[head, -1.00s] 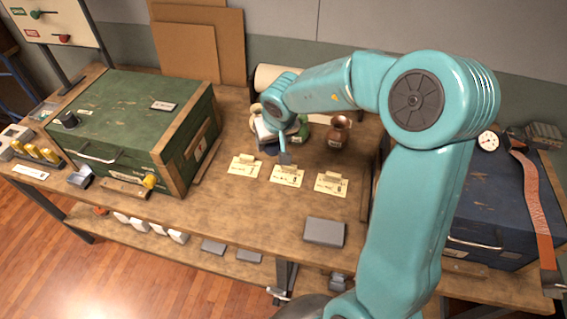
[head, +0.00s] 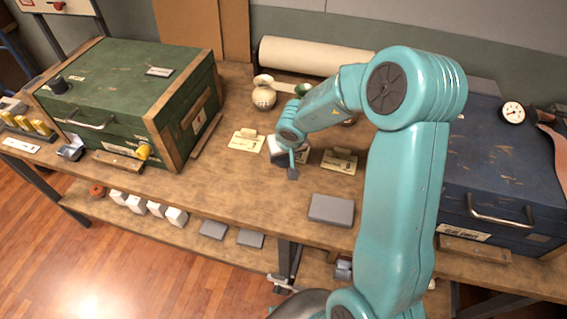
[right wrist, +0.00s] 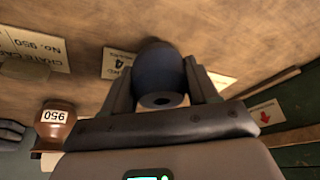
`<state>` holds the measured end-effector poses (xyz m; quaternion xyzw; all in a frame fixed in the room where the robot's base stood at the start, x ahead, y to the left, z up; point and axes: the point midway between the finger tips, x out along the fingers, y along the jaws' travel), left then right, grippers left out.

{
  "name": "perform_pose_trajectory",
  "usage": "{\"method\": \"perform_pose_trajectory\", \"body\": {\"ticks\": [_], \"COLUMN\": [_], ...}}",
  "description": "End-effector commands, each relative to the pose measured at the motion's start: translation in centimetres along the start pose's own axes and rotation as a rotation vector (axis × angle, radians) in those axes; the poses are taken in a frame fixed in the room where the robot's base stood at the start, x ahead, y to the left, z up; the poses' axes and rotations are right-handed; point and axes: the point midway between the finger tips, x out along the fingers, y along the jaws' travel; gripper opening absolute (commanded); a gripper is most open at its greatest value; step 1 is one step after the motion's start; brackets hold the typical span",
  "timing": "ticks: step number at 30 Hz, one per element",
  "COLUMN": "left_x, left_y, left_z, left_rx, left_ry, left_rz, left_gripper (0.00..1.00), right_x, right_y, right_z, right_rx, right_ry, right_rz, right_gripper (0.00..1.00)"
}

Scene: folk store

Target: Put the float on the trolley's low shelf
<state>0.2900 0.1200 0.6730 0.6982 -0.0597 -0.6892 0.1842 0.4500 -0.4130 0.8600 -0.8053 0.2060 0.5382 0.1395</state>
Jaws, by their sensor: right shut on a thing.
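The float (right wrist: 160,76) is a dark blue, rounded thing with a hole in its near end, in the right wrist view. My right gripper (right wrist: 163,82) is shut on it, with one finger on each side. My left gripper is not in view. I cannot make out a trolley in these frames.
The workbench (head: 225,175) carries a green crate (head: 115,95), a blue chest (head: 495,180), a cream vase (head: 263,95), paper cards (head: 246,141) and a grey block (head: 331,210). White boxes (head: 155,208) stand on its lower shelf. A brown pot (right wrist: 55,122) shows in the right wrist view.

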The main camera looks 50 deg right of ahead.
Motion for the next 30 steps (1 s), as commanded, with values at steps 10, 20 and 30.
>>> {"method": "perform_pose_trajectory", "body": {"ticks": [10,20,30], "left_x": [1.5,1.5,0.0], "left_y": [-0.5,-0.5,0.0], "left_z": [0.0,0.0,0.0], "left_rx": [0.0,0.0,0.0], "left_ry": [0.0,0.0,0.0], "left_rz": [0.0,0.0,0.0], "left_gripper": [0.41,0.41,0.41], "right_x": [1.9,2.1,-0.4], "right_y": [0.0,0.0,0.0], "right_z": [0.8,0.9,0.6], "right_rx": [0.0,0.0,-0.001], "right_ry": [-0.001,-0.001,0.001], "right_rz": [0.0,0.001,0.0], "right_gripper": [0.28,0.85,0.85]}}
